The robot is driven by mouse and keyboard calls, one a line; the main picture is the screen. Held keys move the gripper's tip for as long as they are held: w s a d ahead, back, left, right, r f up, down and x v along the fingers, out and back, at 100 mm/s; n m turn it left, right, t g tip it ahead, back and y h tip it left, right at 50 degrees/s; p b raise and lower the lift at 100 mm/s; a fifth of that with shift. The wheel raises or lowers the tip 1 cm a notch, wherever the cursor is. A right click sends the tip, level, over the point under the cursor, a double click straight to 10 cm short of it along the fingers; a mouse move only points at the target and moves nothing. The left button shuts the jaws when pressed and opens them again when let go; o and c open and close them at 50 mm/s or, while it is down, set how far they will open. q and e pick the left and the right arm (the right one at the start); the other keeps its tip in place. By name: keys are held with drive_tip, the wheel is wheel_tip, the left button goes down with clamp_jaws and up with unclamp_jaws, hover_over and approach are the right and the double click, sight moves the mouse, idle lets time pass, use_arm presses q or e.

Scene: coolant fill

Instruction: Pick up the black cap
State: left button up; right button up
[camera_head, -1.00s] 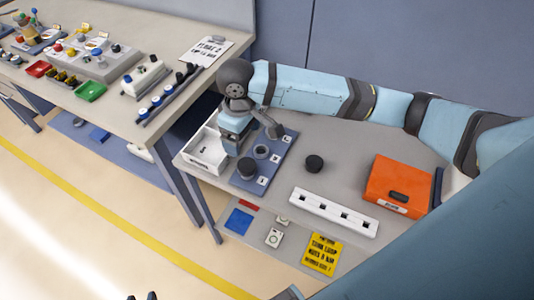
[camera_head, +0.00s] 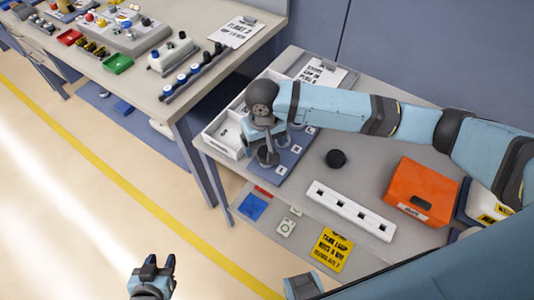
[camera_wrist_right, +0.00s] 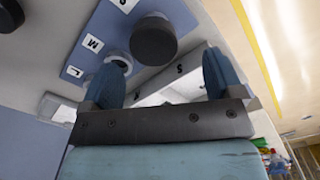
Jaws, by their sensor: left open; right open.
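Several round pieces stand on a blue labelled mat (camera_head: 296,158). A black cap (camera_head: 268,157) is at its near end, just below my right gripper (camera_head: 270,143). In the right wrist view a black cap (camera_wrist_right: 153,40) shows beyond and between the open fingers of my right gripper (camera_wrist_right: 163,78), apart from them. A smaller grey piece (camera_wrist_right: 119,60) is beside it, and a dark round piece (camera_wrist_right: 10,15) is cut off at the corner. Another black round piece (camera_head: 336,158) stands alone on the grey table. My left gripper (camera_head: 158,266) is open and empty, low over the floor.
A white divided tray (camera_head: 222,136) stands left of the mat. A white slotted strip (camera_head: 350,210) and an orange box (camera_head: 421,190) lie to the right. A second table (camera_head: 150,92) with parts stands at upper left. A yellow sign (camera_head: 332,250) is on the lower shelf.

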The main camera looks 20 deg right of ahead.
drive_tip(key=f, duration=0.5)
drive_tip(key=shift+w+d, duration=0.15)
drive_tip(key=shift+d, duration=0.2)
use_arm(q)
drive_tip(key=shift+r, duration=0.15)
use_arm(e)
drive_tip(key=shift+c, duration=0.4)
drive_tip(key=c, duration=1)
